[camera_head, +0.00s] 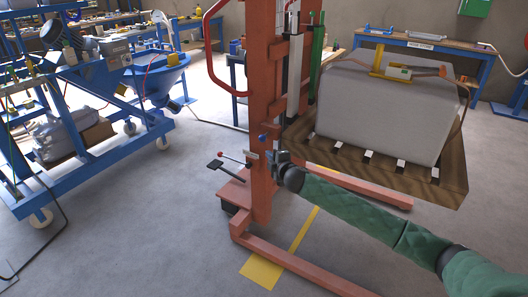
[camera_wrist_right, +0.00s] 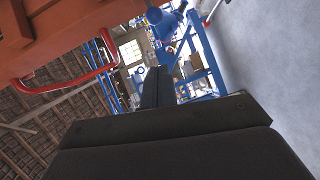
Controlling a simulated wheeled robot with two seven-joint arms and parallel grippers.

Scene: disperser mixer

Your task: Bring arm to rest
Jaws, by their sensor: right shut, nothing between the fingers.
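My right arm, in a green sleeve, reaches in from the lower right of the head view. Its gripper (camera_head: 275,158) is beside the mast of the orange-red lift (camera_head: 262,110), near small levers with a blue knob and a red knob. I cannot tell whether it touches them. In the right wrist view the dark fingers (camera_wrist_right: 157,86) are together with nothing between them, and the lift's orange-red body (camera_wrist_right: 70,35) is close by at upper left. My left gripper is in neither view.
The lift carries a wooden pallet (camera_head: 448,185) with a large grey block (camera_head: 375,112) above my right forearm. A blue wheeled frame (camera_head: 100,165) with a blue funnel (camera_head: 160,80) stands at left. Workbenches line the back. Grey floor (camera_head: 150,235) is clear in front.

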